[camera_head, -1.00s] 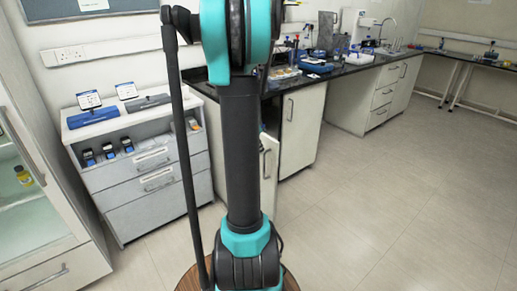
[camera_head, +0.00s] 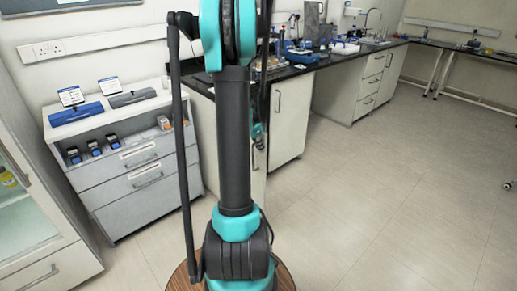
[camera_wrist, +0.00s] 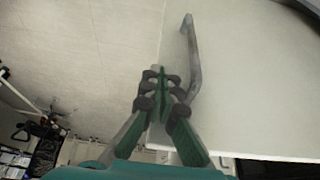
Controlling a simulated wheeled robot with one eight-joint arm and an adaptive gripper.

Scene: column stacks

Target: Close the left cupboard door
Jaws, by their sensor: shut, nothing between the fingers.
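The left cupboard door (camera_head: 259,174) is a pale panel standing open under the black counter, mostly hidden behind my arm in the head view. In the wrist view a white door panel (camera_wrist: 255,75), apparently the same door, fills the right side, with a grey bar handle (camera_wrist: 193,60) near its edge. My gripper (camera_wrist: 160,73) has green fingers with dark joints and is shut and empty. Its tips overlap the door's edge, left of the handle; I cannot tell whether they touch. In the head view, only a small teal part shows beside my arm, above the door.
The closed right cupboard door (camera_head: 290,120) is beside it. A grey drawer unit (camera_head: 125,175) stands left, and a glass-fronted cabinet (camera_head: 30,215) is at the far left. The black counter (camera_head: 320,62) carries lab items. The floor (camera_head: 390,190) at right is clear.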

